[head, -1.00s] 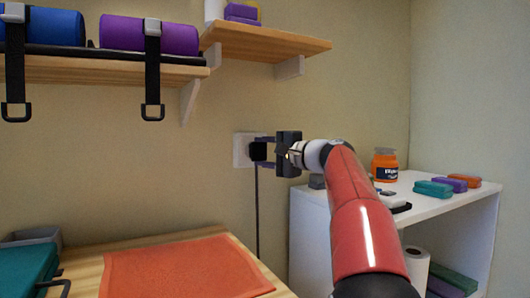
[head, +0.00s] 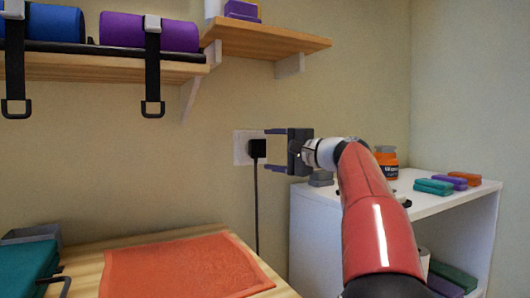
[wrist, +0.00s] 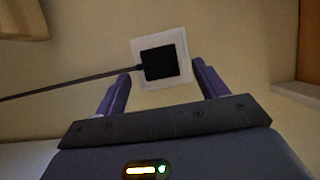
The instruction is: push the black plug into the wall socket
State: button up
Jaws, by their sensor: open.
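The black plug (head: 257,148) sits at the white wall socket (head: 241,148), its cord hanging straight down the wall. In the wrist view the plug (wrist: 159,63) covers the middle of the socket plate (wrist: 138,48), with the cord running off to the left. I cannot see the pins or whether any gap is left behind the plug. My gripper (head: 275,148) is open, its purple fingers pointing at the wall, a little to the right of the plug. In the wrist view its fingertips (wrist: 160,78) stand on either side below the plug, apart from it and empty.
A wooden table with an orange mat (head: 185,267) is at lower left. Wall shelves with strapped rolls (head: 150,32) hang above left. A white shelf unit (head: 425,204) with an orange jar (head: 386,165) and coloured blocks stands right.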

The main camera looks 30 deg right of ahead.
jog(key=v, duration=0.4)
jog(key=shift+s, duration=0.15)
